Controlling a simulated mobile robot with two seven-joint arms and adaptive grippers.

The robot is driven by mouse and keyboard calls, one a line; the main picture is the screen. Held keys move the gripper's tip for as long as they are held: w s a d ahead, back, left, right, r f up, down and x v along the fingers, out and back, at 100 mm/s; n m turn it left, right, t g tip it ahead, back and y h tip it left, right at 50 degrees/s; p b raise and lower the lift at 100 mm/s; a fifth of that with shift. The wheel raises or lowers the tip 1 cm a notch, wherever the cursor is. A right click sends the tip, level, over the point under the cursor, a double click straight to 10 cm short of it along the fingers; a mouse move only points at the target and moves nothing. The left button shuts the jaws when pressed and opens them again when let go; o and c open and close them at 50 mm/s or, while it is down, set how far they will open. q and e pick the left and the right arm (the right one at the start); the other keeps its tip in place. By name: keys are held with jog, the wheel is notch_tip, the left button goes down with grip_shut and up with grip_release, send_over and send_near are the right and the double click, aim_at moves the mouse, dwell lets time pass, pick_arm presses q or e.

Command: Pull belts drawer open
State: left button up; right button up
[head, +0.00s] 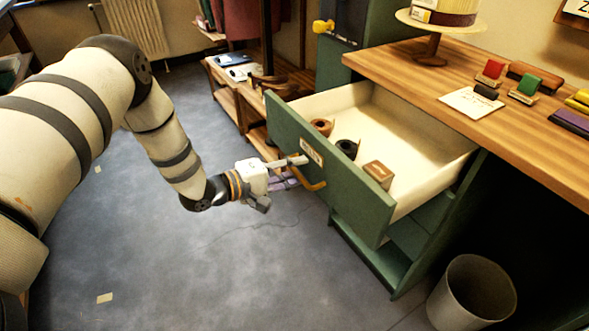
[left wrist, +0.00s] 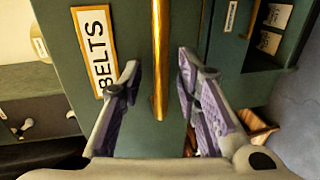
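The green belts drawer (head: 335,180) stands pulled well out of the cabinet, its pale inside showing. Its front carries a framed label (head: 311,152), which reads BELTS in the left wrist view (left wrist: 96,50). A brass bar handle (head: 316,186) is on the front, also seen in the left wrist view (left wrist: 160,60). My left gripper (head: 290,171) is at the handle, its fingers open on both sides of the bar, with gaps between bar and pads in the left wrist view. My right gripper is not in view.
A wooden countertop (head: 430,75) is above, a waste bin (head: 472,292) at lower right. A low wooden rack (head: 228,95) stands behind the drawer.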

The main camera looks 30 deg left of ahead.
pick_arm(q)
jog(key=v, duration=1.2)
jog(key=s+d+f+m+g+y+p, duration=0.1)
jog(key=s+d+f+m+g+y, duration=0.1)
jog(key=s+d+f+m+g, duration=0.3)
jog(key=s+d+f+g+y+p, duration=0.1)
jog(key=s+d+f+g+y, duration=0.15)
jog(key=s+f, duration=0.45)
jog(key=s+d+m+g+y, duration=0.1)
jog(key=s+m+g+y, duration=0.2)
jog(key=s, duration=2.1)
jog(key=m+g, duration=0.3)
jog(key=g, duration=0.2)
jog(key=shift+d+f+m+g+p, duration=0.3)
jog(key=shift+d+g+p, duration=0.05)
jog(key=shift+d, duration=0.05)
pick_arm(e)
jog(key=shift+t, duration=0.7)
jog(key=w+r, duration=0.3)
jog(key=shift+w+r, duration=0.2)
